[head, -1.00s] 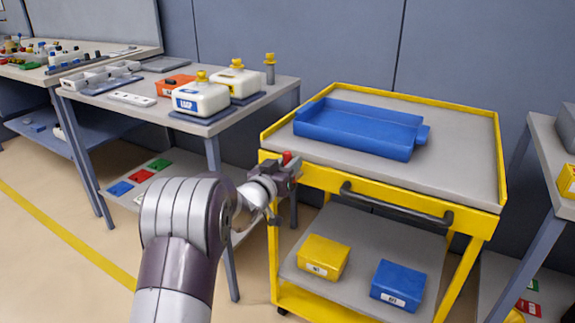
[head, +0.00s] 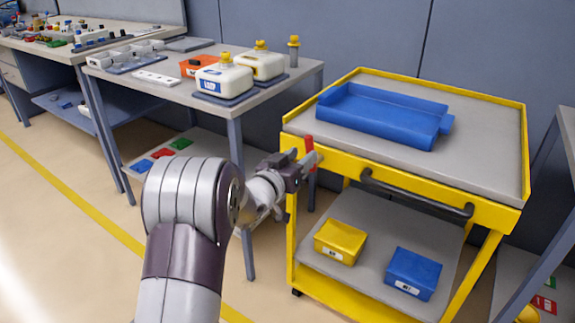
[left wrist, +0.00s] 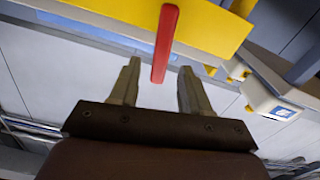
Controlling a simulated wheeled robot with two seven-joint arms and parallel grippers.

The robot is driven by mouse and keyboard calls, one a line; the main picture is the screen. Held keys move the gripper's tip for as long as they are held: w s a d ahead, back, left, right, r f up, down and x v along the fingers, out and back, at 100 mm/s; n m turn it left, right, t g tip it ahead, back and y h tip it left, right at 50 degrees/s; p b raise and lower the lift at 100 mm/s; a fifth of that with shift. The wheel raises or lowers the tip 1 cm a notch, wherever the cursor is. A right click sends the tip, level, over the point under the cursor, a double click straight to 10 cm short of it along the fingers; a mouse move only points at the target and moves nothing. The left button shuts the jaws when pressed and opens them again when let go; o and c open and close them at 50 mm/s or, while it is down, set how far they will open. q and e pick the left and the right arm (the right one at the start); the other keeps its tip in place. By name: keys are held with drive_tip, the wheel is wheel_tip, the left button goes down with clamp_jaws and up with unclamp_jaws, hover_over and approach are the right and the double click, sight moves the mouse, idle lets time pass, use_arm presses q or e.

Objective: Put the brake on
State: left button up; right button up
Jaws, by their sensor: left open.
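The yellow cart (head: 345,162) has a red brake lever (head: 309,143) at its front left corner, standing roughly upright. My left gripper (head: 312,160) is at this corner, beside the lever, and partly covers it. In the left wrist view the red lever (left wrist: 165,42) hangs down from the cart's yellow edge (left wrist: 210,22). Its free end lies between the two fingers of my left gripper (left wrist: 160,75), with a gap on each side. The fingers are open and hold nothing. My right gripper is not in view.
A blue tray (head: 385,115) sits on the cart top, below which is a dark handle (head: 415,195). Yellow (head: 340,241) and blue (head: 412,272) boxes rest on its lower shelf. A table with white jugs (head: 222,78) stands close on the left.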

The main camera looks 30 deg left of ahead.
use_arm(q)
drive_tip(key=s+p, duration=0.1)
drive_tip(key=s, duration=0.6)
drive_tip(key=shift+s+a, duration=0.25)
drive_tip(key=shift+s, duration=0.1)
